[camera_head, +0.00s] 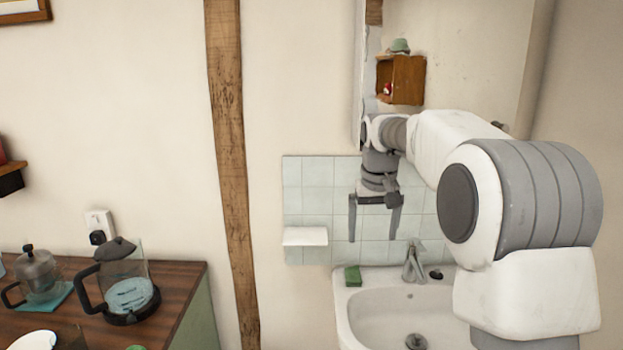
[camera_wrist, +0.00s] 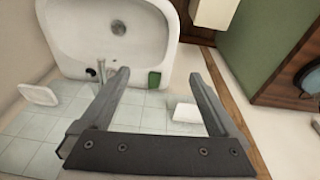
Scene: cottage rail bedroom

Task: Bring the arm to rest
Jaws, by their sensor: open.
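My white and grey arm reaches out over the sink from the right in the head view. My gripper (camera_head: 375,230) hangs fingers-down in front of the tiled wall, above the sink's back left rim. Its two fingers are apart with nothing between them. In the wrist view my gripper (camera_wrist: 160,85) also shows open and empty. The sink (camera_head: 345,312) is below it, and also shows at the top of the wrist view (camera_wrist: 160,30). A green sponge (camera_head: 353,276) lies on the sink's back left corner, apart from the fingers; it shows near the fingers in the wrist view (camera_wrist: 154,80).
The faucet (camera_head: 413,262) rises at the sink's back. A white ledge (camera_head: 305,236) juts from the tiles left of my gripper. A small wooden wall cabinet (camera_head: 408,80) hangs above. A counter (camera_head: 185,285) at left holds a glass kettle (camera_head: 122,278). A wooden post (camera_head: 230,150) stands between.

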